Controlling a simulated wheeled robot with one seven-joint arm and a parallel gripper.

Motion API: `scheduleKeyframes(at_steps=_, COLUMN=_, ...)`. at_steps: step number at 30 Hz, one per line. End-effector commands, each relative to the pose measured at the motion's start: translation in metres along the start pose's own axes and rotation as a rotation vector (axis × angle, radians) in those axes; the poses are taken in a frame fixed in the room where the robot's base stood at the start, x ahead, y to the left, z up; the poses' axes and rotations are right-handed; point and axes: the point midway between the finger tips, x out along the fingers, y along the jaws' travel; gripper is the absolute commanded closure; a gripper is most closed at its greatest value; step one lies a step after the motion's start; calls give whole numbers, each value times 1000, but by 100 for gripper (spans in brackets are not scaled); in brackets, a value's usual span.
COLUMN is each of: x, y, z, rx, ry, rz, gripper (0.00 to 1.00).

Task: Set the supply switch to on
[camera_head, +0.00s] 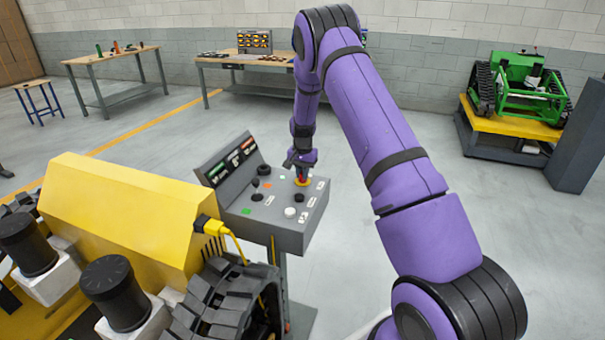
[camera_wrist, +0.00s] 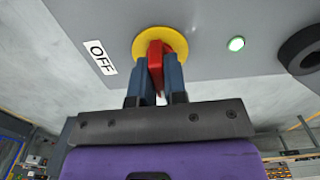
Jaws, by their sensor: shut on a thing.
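The supply switch is a red handle (camera_wrist: 155,64) on a round yellow plate (camera_wrist: 174,39), set in the grey console panel. An OFF label (camera_wrist: 100,57) sits just left of the plate in the wrist view. My gripper (camera_wrist: 155,78) has its two blue fingers shut on the red handle, one on each side. In the head view, my gripper (camera_head: 301,174) reaches down to the yellow plate (camera_head: 302,183) near the far right of the console (camera_head: 290,236). No ON label can be made out. The fingers hide part of the handle.
A yellow tracked carrier (camera_head: 120,215) stands left of the console, joined by a yellow cable (camera_head: 236,243). Open floor lies behind the console.

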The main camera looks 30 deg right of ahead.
Motion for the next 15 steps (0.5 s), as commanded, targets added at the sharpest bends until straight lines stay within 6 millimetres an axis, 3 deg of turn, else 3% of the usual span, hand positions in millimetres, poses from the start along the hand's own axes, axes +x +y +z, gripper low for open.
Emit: scheduleKeyframes(at_steps=15, x=0, y=0, z=0, rx=36, ry=0, rz=-1, gripper=100)
